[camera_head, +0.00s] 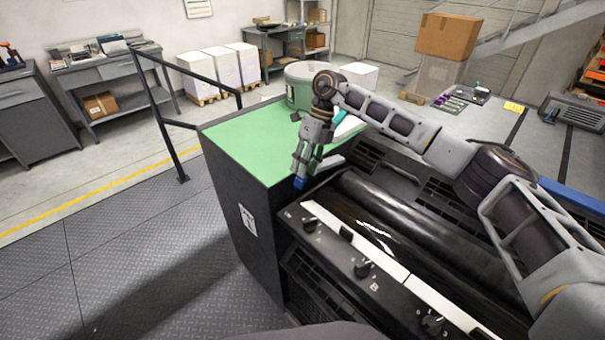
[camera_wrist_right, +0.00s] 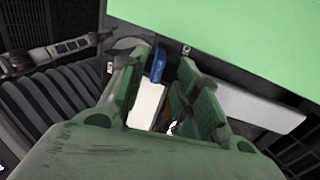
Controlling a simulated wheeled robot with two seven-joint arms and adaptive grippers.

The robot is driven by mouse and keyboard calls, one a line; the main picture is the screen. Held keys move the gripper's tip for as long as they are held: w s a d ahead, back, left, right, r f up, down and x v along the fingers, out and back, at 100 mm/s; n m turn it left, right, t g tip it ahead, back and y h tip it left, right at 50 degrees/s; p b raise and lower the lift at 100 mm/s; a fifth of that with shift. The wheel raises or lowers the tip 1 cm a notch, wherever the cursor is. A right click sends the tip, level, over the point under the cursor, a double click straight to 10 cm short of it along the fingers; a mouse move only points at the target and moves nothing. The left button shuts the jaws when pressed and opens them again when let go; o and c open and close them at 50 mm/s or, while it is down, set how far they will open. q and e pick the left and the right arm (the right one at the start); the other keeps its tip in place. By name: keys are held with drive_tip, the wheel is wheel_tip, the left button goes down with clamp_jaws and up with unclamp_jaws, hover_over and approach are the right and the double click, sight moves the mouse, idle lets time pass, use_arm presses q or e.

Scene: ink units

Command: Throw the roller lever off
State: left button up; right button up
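The blue grip of what looks like the roller lever (camera_head: 299,183) shows at the left end of the black rollers, by the corner of the green-topped cabinet. Most of the lever is hidden by my gripper. In the right wrist view the blue grip (camera_wrist_right: 158,65) is between the fingers, close to the left finger. My right gripper (camera_head: 300,167) points down just above the blue grip. In the wrist view its fingers (camera_wrist_right: 168,72) are apart, with a gap beside the grip. I cannot tell whether a finger touches it. My left gripper is not in view.
The black rollers (camera_head: 400,225) lie in the machine, behind a front panel with knobs (camera_head: 365,268). A green cabinet top (camera_head: 245,143) is to the left, with a green bucket (camera_head: 298,85) behind. A dark railing (camera_head: 160,115) stands left. The front-left floor is clear.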

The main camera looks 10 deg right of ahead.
drive_tip(key=v, duration=0.8)
drive_tip(key=shift+r, duration=0.1)
